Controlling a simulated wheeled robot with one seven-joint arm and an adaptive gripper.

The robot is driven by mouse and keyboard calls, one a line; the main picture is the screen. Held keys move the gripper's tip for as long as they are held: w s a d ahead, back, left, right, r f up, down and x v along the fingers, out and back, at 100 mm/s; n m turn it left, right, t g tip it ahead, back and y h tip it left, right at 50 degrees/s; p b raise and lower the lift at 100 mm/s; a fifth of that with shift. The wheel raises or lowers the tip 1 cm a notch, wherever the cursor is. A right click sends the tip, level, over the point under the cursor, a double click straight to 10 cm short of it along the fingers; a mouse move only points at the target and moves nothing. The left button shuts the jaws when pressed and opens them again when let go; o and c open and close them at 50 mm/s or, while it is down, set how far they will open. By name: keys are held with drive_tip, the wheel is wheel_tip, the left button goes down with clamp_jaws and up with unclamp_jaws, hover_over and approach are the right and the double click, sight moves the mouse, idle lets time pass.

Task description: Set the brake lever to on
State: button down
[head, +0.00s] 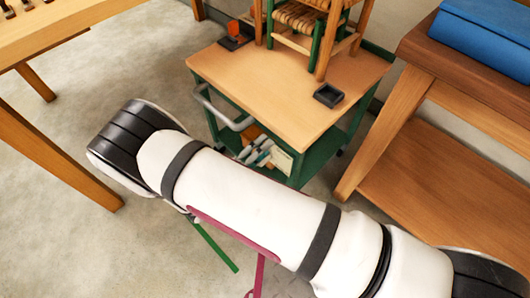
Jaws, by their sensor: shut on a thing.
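A cart with a wooden top (285,95) and a green frame stands at the upper middle of the head view. It has a pale grey bar handle (222,112) on its left side. I cannot make out a brake lever for certain. A small orange-red block on a dark base (235,37) sits at the cart top's far left corner. My white arm crosses the view in front of the cart and hides part of its lower side. I cannot make out my gripper or what is between its fingers.
A stool with a woven seat (300,14) stands on the cart, with a small black tray (328,95) nearby. A wooden table (50,35) is at left; a wooden bench with blue pads (485,38) is at right. Green (215,246) and magenta (259,275) rods show below my arm.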

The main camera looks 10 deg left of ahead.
drive_tip(key=shift+w+a+n, duration=0.15)
drive_tip(key=shift+a+n, duration=0.1)
drive_tip(key=shift+n, duration=0.15)
drive_tip(key=c, duration=1)
unclamp_jaws()
drive_tip(key=v, duration=1.2)
